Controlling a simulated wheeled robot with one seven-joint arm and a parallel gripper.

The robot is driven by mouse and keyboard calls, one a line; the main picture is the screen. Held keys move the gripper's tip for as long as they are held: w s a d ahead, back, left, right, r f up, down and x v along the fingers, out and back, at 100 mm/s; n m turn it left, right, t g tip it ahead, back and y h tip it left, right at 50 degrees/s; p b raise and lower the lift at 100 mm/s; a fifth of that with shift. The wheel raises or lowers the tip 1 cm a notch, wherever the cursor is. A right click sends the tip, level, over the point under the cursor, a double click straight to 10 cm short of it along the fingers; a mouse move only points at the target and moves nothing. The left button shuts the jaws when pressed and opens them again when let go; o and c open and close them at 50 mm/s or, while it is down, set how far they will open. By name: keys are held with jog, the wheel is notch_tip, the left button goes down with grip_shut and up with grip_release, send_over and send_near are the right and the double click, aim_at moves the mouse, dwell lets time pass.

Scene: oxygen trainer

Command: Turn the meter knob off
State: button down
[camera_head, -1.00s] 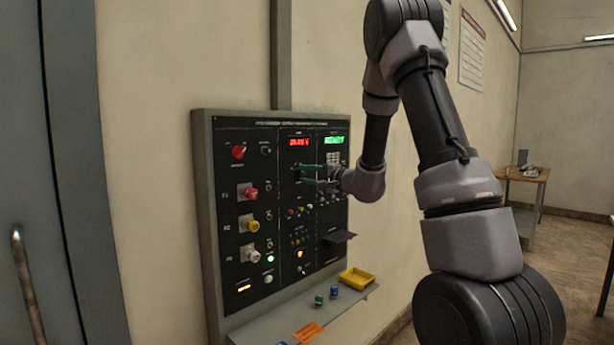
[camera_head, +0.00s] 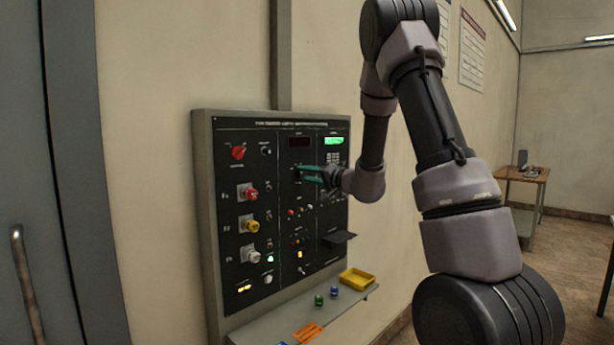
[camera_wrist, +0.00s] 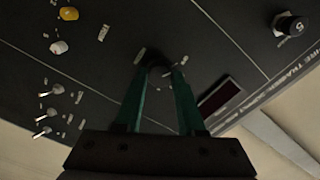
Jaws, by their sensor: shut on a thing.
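The meter knob (camera_wrist: 158,72) is a small dark knob on the black panel, mostly hidden between the fingertips in the wrist view. It sits below the meter display (camera_head: 299,141), which is dark in the head view; the dark window also shows in the wrist view (camera_wrist: 219,95). My gripper (camera_head: 301,173) reaches the panel from the right, its green fingers close together at the knob. In the wrist view my gripper (camera_wrist: 160,75) is shut on the knob, one finger on each side. The knob's pointer cannot be made out.
A green-lit display (camera_head: 334,141) is right of the dark one. Red (camera_head: 247,192), yellow (camera_head: 248,223) and white (camera_head: 249,254) knobs stand out at the panel's left. A shelf (camera_head: 262,331) below holds a yellow tray (camera_head: 357,279). Toggle switches (camera_wrist: 42,112) are near my fingers.

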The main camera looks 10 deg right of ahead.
jog(key=shift+f, duration=0.15)
jog(key=c, duration=0.5)
grip_release()
jog(key=v, duration=1)
jog(key=shift+s+d, duration=0.2)
jog(key=shift+s, duration=0.15)
